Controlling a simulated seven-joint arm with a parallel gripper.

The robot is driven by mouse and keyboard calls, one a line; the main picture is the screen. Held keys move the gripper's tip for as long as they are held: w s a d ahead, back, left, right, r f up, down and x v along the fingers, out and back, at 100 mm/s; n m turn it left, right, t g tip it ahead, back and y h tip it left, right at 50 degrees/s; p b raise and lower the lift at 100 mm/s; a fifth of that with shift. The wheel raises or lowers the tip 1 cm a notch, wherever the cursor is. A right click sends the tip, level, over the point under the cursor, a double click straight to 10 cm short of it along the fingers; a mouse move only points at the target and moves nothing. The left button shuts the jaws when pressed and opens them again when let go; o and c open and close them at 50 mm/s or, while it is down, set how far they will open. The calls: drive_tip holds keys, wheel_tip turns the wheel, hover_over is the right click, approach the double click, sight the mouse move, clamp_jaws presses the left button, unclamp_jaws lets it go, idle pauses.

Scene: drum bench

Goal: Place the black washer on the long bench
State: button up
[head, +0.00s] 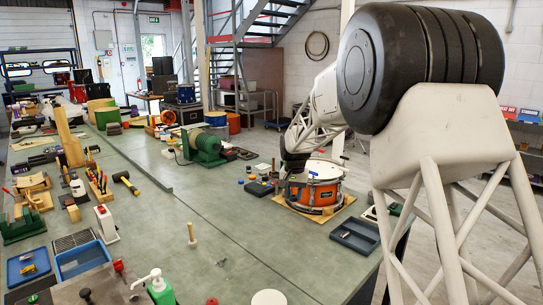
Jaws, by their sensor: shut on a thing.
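The long bench (225,262) has a grey-green top and runs from the foreground far back to the left. I cannot pick out the black washer anywhere with certainty. I cannot tell whether the gripper touches the drum.
A black box (260,188) lies left of the drum, and a dark tray (354,236) lies in front of it. A wooden peg (191,235) stands mid-bench. A green winch (203,145) stands behind. Bare bench top lies between the peg and the drum.

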drive_tip(key=d+r+n, duration=0.2)
drive_tip(key=d, duration=0.8)
drive_tip(key=shift+s+d+n, duration=0.15)
drive_tip(key=shift+n, duration=0.25)
idle(0.4)
drive_tip(key=s+a+f+n, duration=0.2)
drive_tip(key=a+n, duration=0.1)
drive_tip(key=a, duration=0.6)
drive_tip(key=s+a+f+n, duration=0.2)
drive_tip(key=a+n, duration=0.1)
drive_tip(key=a, duration=0.6)
drive_tip(key=s+a+f+n, duration=0.2)
drive_tip(key=a+n, duration=0.1)
drive_tip(key=a, duration=0.6)
drive_tip(key=s+a+f+n, duration=0.2)
drive_tip(key=s+a+n, duration=0.3)
drive_tip(key=s+a, duration=0.3)
drive_tip(key=s+a+f+n, duration=0.3)
drive_tip(key=s+a, duration=0.6)
drive_tip(key=a, duration=0.8)
drive_tip(key=shift+s+f+n, duration=0.2)
drive_tip(key=shift+f+n, duration=0.1)
drive_tip(key=shift+n, duration=0.8)
drive_tip(key=shift+f, duration=0.15)
drive_tip(key=shift+f, duration=2.35)
